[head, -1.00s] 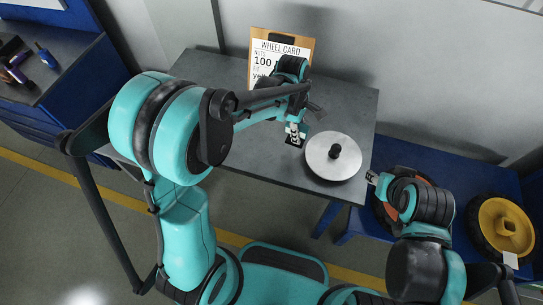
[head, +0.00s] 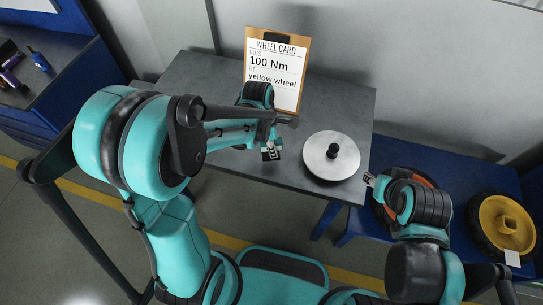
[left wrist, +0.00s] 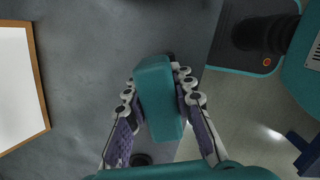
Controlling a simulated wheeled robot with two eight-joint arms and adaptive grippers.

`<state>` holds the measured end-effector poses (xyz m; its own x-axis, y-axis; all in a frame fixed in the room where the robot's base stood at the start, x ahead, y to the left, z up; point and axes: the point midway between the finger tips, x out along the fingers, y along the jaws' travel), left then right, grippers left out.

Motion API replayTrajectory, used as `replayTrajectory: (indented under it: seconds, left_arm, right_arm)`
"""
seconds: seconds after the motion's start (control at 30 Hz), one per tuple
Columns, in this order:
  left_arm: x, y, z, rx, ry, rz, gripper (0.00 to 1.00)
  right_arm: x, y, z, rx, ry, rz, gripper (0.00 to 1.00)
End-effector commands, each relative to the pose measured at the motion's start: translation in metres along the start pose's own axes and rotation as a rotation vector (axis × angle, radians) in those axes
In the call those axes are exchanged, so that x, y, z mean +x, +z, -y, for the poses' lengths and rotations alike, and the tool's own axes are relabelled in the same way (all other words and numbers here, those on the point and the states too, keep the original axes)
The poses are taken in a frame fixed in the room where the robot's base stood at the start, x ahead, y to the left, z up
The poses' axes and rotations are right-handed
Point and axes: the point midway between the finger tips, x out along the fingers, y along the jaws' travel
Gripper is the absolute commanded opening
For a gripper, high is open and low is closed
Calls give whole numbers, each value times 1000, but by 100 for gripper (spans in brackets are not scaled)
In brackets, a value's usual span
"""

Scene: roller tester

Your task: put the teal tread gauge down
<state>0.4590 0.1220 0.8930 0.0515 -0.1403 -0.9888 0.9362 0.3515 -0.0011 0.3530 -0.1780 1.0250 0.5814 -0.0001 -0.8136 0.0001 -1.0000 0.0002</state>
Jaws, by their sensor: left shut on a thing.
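The teal tread gauge (left wrist: 160,95) is a block between the two fingers of my left gripper (left wrist: 162,92) in the left wrist view. The fingers press on it from both sides, and the grey table top shows beneath. I cannot tell whether the gauge touches the table. In the head view my left gripper (head: 271,151) is over the front part of the grey table (head: 215,85), left of the metal disc; the gauge is not clearly visible there. My right gripper (head: 369,180) is beside the table's right edge, too small to read.
A round metal disc with a black knob (head: 318,166) sits on the table's right part. A wheel card on a clipboard (head: 288,95) stands at the back. A yellow wheel (head: 489,216) is on the blue bench at right. The table's left part is clear.

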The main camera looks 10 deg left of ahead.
Motion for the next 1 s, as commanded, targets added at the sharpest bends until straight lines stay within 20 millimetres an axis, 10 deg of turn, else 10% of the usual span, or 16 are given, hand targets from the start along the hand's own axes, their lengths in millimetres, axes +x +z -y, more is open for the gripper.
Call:
replayTrajectory:
  seconds: [0.77, 0.8, 0.83, 1.0]
  left_arm:
    - [45, -11, 0, 1, 0, 0, 0]
    - [44, -10, 0, 1, 0, 0, 31]
    - [44, -10, 0, 1, 0, 0, 39]
    - [44, -10, 0, 1, 0, 0, 45]
  right_arm:
    - [20, 14, 0, 0, 0, 0, 40]
    - [19, 13, 0, 0, 0, 0, 40]
    - [19, 13, 0, 0, 0, 0, 40]
    - [18, 13, 0, 0, 0, 0, 40]
